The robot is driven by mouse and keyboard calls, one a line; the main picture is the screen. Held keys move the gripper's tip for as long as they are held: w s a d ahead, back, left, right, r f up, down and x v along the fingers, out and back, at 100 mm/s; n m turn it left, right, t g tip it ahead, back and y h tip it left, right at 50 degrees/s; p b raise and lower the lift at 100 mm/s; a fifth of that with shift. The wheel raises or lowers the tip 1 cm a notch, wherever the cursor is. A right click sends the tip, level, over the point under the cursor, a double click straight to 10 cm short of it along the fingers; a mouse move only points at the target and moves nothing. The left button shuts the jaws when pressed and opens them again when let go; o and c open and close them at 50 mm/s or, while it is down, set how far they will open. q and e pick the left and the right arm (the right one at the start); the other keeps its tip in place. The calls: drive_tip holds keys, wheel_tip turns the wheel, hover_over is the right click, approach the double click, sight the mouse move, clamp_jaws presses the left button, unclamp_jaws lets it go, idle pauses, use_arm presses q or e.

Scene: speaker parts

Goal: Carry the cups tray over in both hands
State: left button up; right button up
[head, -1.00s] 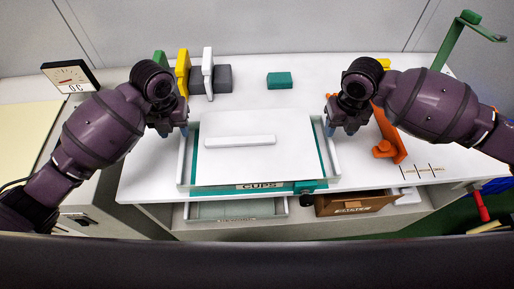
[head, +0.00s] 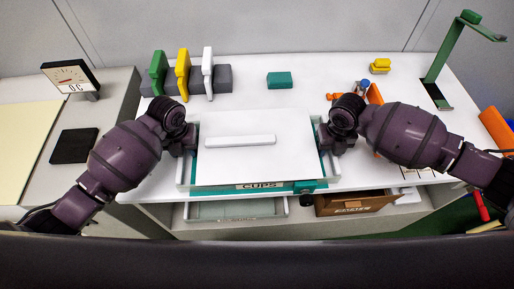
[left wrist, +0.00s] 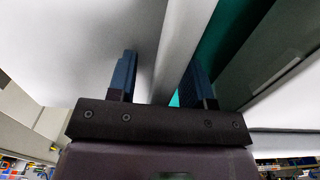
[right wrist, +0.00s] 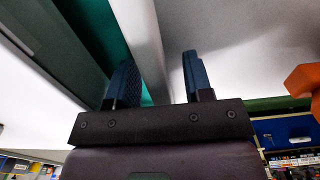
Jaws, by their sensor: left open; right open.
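The cups tray (head: 258,186) is a light tray with a "CUPS" label on its front, standing on a teal base on the white table. A white lid-like panel with a raised bar (head: 240,141) covers most of it. My left gripper (head: 190,150) is at the tray's left wall; in the left wrist view its open fingers (left wrist: 162,80) stand on either side of the wall (left wrist: 183,50). My right gripper (head: 325,148) is at the right wall; in the right wrist view its open fingers (right wrist: 158,80) stand on either side of that wall (right wrist: 140,35). The fingertips are hidden in the head view.
Green, yellow and white stands (head: 183,75) with grey blocks are at the back left. A teal block (head: 279,80) lies behind the tray. Orange parts (head: 374,94) and a green post (head: 450,60) are at right.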

use_arm(q)
drive_tip(key=shift+c, duration=0.5)
use_arm(e)
drive_tip(key=shift+c, duration=0.5)
use_arm(q)
clamp_jaws()
use_arm(e)
clamp_jaws()
use_arm(q)
drive_tip(key=shift+r, duration=0.2)
use_arm(e)
drive_tip(key=shift+r, duration=0.2)
